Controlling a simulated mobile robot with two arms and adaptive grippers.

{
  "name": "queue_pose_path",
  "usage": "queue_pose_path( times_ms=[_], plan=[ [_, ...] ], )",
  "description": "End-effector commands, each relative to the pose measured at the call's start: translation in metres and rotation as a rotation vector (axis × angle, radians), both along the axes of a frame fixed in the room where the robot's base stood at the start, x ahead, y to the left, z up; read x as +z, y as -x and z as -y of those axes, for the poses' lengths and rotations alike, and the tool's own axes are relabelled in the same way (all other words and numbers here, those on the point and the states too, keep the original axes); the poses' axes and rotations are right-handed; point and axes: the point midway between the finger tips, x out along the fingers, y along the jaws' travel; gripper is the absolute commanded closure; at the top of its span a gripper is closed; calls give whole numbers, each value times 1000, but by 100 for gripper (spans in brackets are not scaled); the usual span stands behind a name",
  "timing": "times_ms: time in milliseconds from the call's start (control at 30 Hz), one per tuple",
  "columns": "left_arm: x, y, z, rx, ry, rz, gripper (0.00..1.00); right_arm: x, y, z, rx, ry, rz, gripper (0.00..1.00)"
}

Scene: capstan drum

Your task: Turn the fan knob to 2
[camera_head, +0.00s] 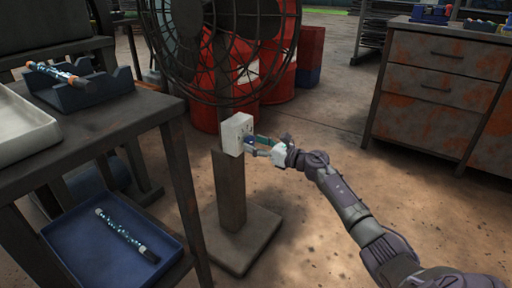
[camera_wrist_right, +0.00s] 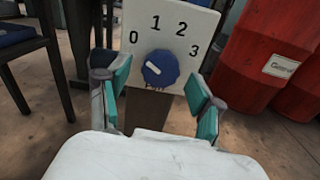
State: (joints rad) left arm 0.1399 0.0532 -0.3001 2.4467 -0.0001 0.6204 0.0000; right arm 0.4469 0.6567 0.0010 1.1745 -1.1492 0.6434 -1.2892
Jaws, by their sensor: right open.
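The fan's white control box (camera_head: 236,133) sits on the dark post below the fan. In the right wrist view its white face (camera_wrist_right: 170,25) shows the numbers 0, 1, 2 and 3 in an arc above a round blue knob (camera_wrist_right: 160,69). A pale mark on the knob points to the upper left, toward the 0 side. My right gripper (camera_head: 262,146) is at the front of the box. In the right wrist view its two teal-padded fingers (camera_wrist_right: 158,86) are apart, one on each side of the knob, with gaps visible. My left gripper is out of view.
The caged fan (camera_head: 222,45) is above the box; its post stands on a square base (camera_head: 240,240). A dark table (camera_head: 105,125) with trays is at left, a blue tray (camera_head: 75,250) below it. Red barrels (camera_head: 280,84) stand behind. A rusty drawer cabinet (camera_head: 440,90) is at right.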

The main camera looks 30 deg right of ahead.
Motion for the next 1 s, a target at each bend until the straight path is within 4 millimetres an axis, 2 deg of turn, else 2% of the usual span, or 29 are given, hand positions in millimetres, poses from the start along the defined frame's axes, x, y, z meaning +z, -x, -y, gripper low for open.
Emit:
queue_pose_path(
  times_ms=[233,600,1000],
  plan=[
    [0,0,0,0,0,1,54,0,-1,0,0,-1,-1,34],
    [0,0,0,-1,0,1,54,0,0,0,0,0,0,94],
    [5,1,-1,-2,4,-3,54,2,0,0,0,-77,-33,94]
  ],
)
